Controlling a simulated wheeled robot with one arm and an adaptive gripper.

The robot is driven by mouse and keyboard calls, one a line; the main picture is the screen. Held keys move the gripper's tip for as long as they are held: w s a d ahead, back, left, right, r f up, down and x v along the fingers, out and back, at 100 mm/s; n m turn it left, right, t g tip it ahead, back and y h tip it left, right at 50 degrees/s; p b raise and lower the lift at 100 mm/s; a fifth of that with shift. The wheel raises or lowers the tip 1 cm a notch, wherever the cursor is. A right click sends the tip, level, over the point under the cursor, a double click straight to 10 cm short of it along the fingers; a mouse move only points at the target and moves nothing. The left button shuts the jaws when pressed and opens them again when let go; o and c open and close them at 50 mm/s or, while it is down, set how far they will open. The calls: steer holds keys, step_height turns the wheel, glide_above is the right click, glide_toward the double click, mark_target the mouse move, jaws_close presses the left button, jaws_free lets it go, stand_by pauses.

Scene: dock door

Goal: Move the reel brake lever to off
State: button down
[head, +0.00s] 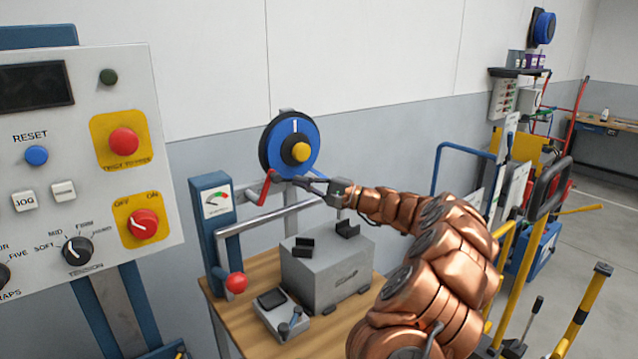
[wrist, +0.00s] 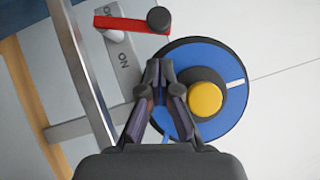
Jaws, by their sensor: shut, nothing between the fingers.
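The reel brake lever is a red bar with a dark knob. In the head view the lever (head: 265,188) sits at the lower left of the blue reel (head: 309,134). In the wrist view the lever (wrist: 130,23) lies across the top, its knob end close to the reel's rim (wrist: 213,60). A grey plate (wrist: 122,75) under it carries the word ON; I cannot read an OFF mark. My gripper (head: 284,179) is shut and empty. In the wrist view its fingertips (wrist: 160,66) are in front of the reel's left edge, below the lever and apart from its knob.
A grey metal rail (wrist: 78,75) runs left of the plate. Below is a wooden bench (head: 262,336) with a grey block (head: 325,280) and a red ball handle (head: 237,283). A control panel (head: 75,165) stands at left.

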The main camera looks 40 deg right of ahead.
mark_target(279, 177)
steer(key=shift+w+a+r+p, duration=0.15)
steer(key=shift+a+r, duration=0.05)
steer(key=shift+a, duration=0.5)
steer(key=shift+w+a+r+p, duration=0.1)
steer(key=shift+a+r+p, duration=0.1)
steer(key=shift+a, duration=0.5)
steer(key=shift+a+r+n+g+b, duration=0.35)
steer(key=shift+n+b, duration=0.35)
steer(key=shift+b, duration=0.25)
steer(key=shift+a+r+n+g+b, duration=0.3)
steer(key=shift+a+n+b, duration=0.2)
steer(key=shift+b, duration=0.3)
steer(key=a+n+b, duration=0.1)
steer(key=b, duration=0.1)
steer(key=a+r+n+g+h+b, duration=0.1)
steer(key=shift+w+a+n+g+h+b, duration=0.1)
steer(key=shift+a+n+g+h+b, duration=0.05)
steer(key=shift+n+g+h+b, duration=0.15)
steer(key=a+n+h+b, duration=0.1)
steer(key=a+n+g+h+b, duration=0.1)
steer(key=a+b, duration=0.1)
steer(key=shift+w+r+n, duration=0.1)
steer(key=shift+r+n, duration=0.2)
steer(key=shift+r, duration=0.3)
